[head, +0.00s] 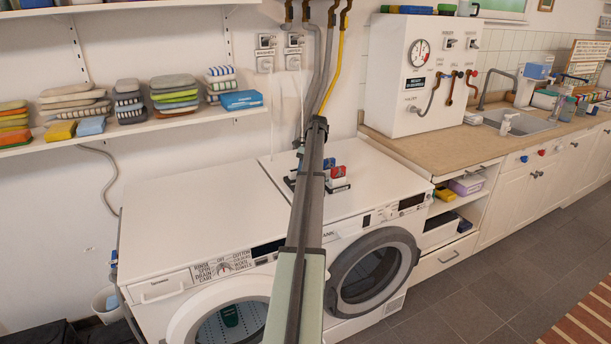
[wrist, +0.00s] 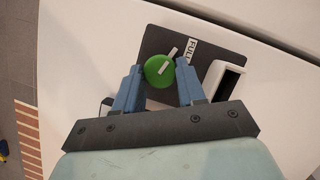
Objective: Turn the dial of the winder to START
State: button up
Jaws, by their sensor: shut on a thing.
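In the wrist view, the round green dial (wrist: 152,76) sits on a dark plate (wrist: 212,60), which I take to be the winder's. A pale pointer bar on the dial slants toward the upper right. A white label, seemingly reading FULL, is on the plate right of the dial; no START mark is readable. My gripper (wrist: 159,69) has its blue fingers on either side of the dial, shut on it.
A white block with a dark opening (wrist: 225,80) stands just right of the dial. The white machine top (head: 240,195) is clear to the left. Hoses (head: 328,85) hang on the wall behind. A counter (head: 430,148) with a white gauge box lies to the right.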

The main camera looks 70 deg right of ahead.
jog(key=o, duration=1)
jog(key=shift+o, duration=0.2)
jog(key=m, duration=0.2)
jog(key=m+t+h, duration=0.1)
jog(key=m, duration=0.1)
jog(key=m+t, duration=0.1)
jog(key=m, duration=0.2)
jog(key=shift+s+a, duration=0.25)
jog(key=m+h, duration=0.1)
jog(key=m, duration=0.1)
jog(key=m+h, duration=0.1)
jog(key=m, duration=0.1)
jog(key=m+t+h, duration=0.1)
jog(key=m, duration=0.2)
jog(key=shift+a, duration=0.3)
jog(key=v, duration=1.4)
jog(key=w+a+f+n+t, duration=0.1)
jog(key=w+a+f+n, duration=0.1)
jog(key=w, duration=1)
jog(key=w+a+f+n+t, duration=0.1)
jog(key=w+a+f+n, duration=0.2)
jog(key=w, duration=0.9)
jog(key=w+a+f+n+t, duration=0.1)
jog(key=w+a+f+n, duration=0.2)
jog(key=w+a, duration=0.5)
jog(key=w, duration=0.4)
jog(key=shift+w+n+t, duration=0.3)
